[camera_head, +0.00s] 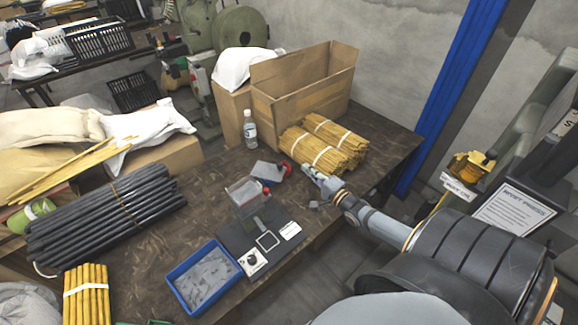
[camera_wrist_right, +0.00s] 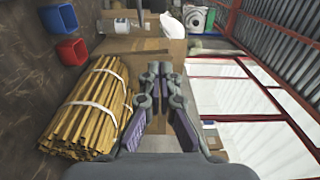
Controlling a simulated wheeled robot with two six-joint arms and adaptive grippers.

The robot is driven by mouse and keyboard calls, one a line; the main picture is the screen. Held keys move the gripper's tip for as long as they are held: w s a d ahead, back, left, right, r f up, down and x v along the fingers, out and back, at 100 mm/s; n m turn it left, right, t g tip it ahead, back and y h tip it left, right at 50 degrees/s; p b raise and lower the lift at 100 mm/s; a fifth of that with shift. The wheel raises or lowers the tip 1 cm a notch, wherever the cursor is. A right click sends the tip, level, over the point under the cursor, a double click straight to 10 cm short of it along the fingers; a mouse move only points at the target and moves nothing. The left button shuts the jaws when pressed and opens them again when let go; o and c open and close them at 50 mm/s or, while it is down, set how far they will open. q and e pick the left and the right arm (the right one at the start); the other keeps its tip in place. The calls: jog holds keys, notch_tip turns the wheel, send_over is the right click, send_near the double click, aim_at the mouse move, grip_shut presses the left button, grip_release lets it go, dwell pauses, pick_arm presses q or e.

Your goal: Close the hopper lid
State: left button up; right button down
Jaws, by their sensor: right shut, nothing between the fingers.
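A small machine on a dark base (camera_head: 232,238) stands on the brown table. It has a clear, box-like hopper (camera_head: 243,192) with a red part at its right. A grey-blue panel (camera_head: 266,171), which looks like the hopper lid, lies behind it to the right, with a red knob (camera_head: 285,168) at its edge. I cannot tell the lid's exact angle. My right gripper (camera_head: 309,170) is just right of the red knob, with a small gap seeming to lie between them. In the right wrist view its fingers (camera_wrist_right: 160,72) are shut and empty; neither hopper nor lid is recognisable there. My left gripper is out of view.
Bundles of yellow sticks (camera_head: 315,150) lie behind my right gripper, also in the wrist view (camera_wrist_right: 85,115). A bottle (camera_head: 249,128) and open carton (camera_head: 303,88) stand behind. A blue tray (camera_head: 202,277) and dark rods (camera_head: 105,215) fill the left.

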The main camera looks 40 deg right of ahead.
aim_at(268, 168)
jog(key=w+b, duration=0.2)
jog(key=w, duration=0.6)
pick_arm(q)
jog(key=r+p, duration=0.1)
jog(key=p, duration=0.2)
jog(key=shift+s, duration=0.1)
pick_arm(e)
jog(key=a, duration=0.1)
jog(key=s+a, duration=0.2)
jog(key=a, duration=0.1)
jog(key=shift+w+f, duration=0.1)
jog(key=shift+f, duration=0.05)
